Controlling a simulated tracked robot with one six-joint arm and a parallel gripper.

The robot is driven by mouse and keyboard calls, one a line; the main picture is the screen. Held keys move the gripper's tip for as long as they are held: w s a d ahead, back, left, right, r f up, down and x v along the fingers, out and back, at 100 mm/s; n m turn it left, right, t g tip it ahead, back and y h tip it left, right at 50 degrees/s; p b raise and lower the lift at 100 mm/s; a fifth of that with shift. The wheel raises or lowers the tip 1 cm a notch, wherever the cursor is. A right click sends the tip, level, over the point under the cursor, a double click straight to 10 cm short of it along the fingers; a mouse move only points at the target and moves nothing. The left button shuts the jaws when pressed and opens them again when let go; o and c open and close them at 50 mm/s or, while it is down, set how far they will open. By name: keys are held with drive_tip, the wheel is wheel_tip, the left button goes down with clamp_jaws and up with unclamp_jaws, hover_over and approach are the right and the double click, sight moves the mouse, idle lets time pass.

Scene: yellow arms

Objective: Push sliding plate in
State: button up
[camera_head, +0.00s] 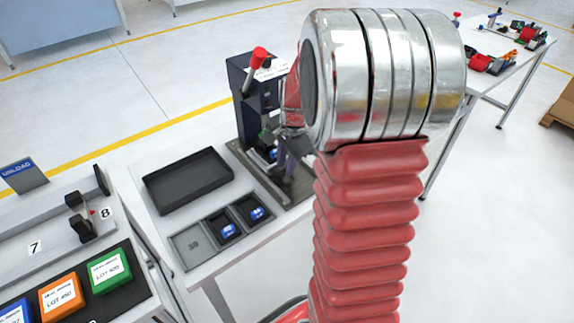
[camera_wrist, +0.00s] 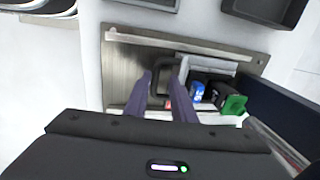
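The sliding plate (camera_wrist: 213,66) is a light grey carriage on the metal base of the press. It carries a blue part (camera_wrist: 197,90), with a black and green block (camera_wrist: 234,104) beside it. A dark loop handle (camera_wrist: 170,62) sticks out from its left side. My gripper (camera_wrist: 166,74) has its two dark fingers apart, reaching down over the handle; whether they touch it I cannot tell. In the head view my gripper (camera_head: 288,150) is at the front of the dark press (camera_head: 243,105), and my wrist hides much of the plate.
The press has a red-knobbed lever (camera_head: 258,58). A black tray (camera_head: 165,202) and a sectioned tray with two blue parts (camera_head: 187,243) lie left of it on the white table. A bench with coloured bins (camera_head: 110,272) stands at the left.

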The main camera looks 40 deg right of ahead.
drive_tip(key=shift+o, duration=0.4)
wheel_tip(320, 180, up, 13)
drive_tip(key=s, duration=0.2)
drive_tip(key=shift+s+r, duration=0.2)
drive_tip(key=shift+s, duration=0.05)
drive_tip(key=shift+d, duration=0.1)
idle(0.6)
drive_tip(key=s+a+r+n+t, duration=0.1)
drive_tip(key=s+a+n, duration=0.6)
drive_tip(key=a, duration=0.4)
drive_tip(key=s+a+n+t, duration=0.2)
drive_tip(key=s+a+n, duration=0.6)
drive_tip(key=a+n, duration=0.2)
drive_tip(key=shift+a+r+t, duration=0.3)
drive_tip(key=shift+a+r, duration=0.1)
drive_tip(key=shift+a, duration=0.25)
drive_tip(key=shift+s, duration=0.1)
